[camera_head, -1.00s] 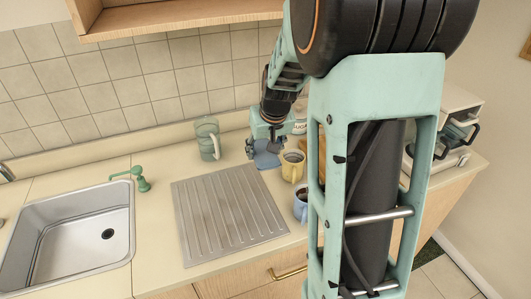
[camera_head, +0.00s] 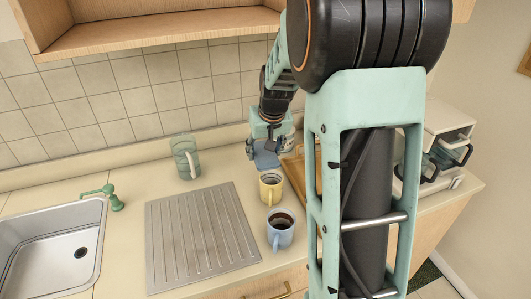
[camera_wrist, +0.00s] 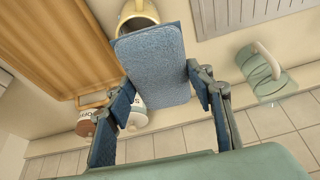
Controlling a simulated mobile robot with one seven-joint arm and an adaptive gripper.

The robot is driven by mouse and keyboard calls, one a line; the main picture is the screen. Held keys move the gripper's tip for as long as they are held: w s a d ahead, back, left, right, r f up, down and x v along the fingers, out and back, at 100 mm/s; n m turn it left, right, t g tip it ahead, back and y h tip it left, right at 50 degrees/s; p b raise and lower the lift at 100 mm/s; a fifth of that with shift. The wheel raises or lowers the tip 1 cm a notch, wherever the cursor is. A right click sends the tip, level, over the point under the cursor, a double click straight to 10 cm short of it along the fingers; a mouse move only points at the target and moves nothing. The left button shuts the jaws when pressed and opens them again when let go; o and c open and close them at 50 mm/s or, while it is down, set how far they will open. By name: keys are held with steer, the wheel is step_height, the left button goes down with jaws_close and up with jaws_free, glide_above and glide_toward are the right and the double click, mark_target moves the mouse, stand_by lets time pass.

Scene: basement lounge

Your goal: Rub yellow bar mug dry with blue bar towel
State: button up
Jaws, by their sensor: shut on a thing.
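My gripper (camera_head: 266,146) is shut on the blue bar towel (camera_head: 267,159), a flat folded pad, and holds it behind the yellow bar mug. In the wrist view the towel (camera_wrist: 152,62) sticks out from between the fingers (camera_wrist: 160,80). The yellow bar mug (camera_head: 271,190) stands upright on the counter, with dark inside its mouth. In the wrist view the mug (camera_wrist: 137,14) shows past the towel's far edge, which covers part of it. The towel looks apart from the mug in the head view, but the exact gap is hard to tell.
A blue mug (camera_head: 281,232) with dark liquid stands just in front of the yellow one. A ridged drainboard (camera_head: 200,240) lies left, with a green mug (camera_head: 185,158) behind it. A wooden board (camera_head: 299,170) is close on the right. The sink (camera_head: 50,245) is far left.

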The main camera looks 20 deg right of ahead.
steer(key=shift+w+d, duration=0.15)
steer(key=shift+d, duration=0.15)
steer(key=shift+f, duration=0.15)
